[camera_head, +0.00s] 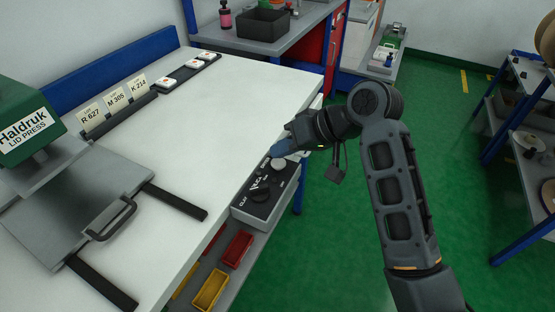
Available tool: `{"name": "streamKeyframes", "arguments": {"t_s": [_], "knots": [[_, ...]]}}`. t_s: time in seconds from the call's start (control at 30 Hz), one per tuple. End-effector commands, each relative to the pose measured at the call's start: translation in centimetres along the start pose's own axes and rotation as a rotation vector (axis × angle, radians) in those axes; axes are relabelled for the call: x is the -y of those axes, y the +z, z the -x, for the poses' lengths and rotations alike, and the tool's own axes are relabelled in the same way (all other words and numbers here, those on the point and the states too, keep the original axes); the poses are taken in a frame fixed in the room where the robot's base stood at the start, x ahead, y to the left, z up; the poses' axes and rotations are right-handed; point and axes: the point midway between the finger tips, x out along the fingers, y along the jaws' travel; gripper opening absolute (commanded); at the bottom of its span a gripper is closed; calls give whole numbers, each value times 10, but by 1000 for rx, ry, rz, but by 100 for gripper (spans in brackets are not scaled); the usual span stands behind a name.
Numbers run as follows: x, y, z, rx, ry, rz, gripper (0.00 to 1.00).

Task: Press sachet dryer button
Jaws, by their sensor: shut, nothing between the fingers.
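A dark control box (262,208) sits at the right edge of the white table. Its top carries white lettering, including "CLAY", and a black knob (261,195). A pale round button (279,164) is near its far end. No sachet dryer lettering is readable on the box. My gripper (276,153) reaches in from the right, with its bluish fingertips shut and empty. The fingertips are at the far end of the box, right by the pale button and partly over it. I cannot tell whether they touch it.
The white table (215,120) has a wide clear middle. A green lid press (30,125) stands at left. Lettered cards (113,100) and a dark strip with small items (185,70) line the back. Red (237,248) and yellow (211,290) bins sit below the edge.

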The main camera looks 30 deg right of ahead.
Motion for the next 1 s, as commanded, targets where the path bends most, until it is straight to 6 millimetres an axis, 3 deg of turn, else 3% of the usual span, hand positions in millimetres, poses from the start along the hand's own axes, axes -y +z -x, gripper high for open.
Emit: {"name": "streamKeyframes", "arguments": {"t_s": [1.0], "knots": [[-5, 5, -7, 0, 0, 0, 0]]}}
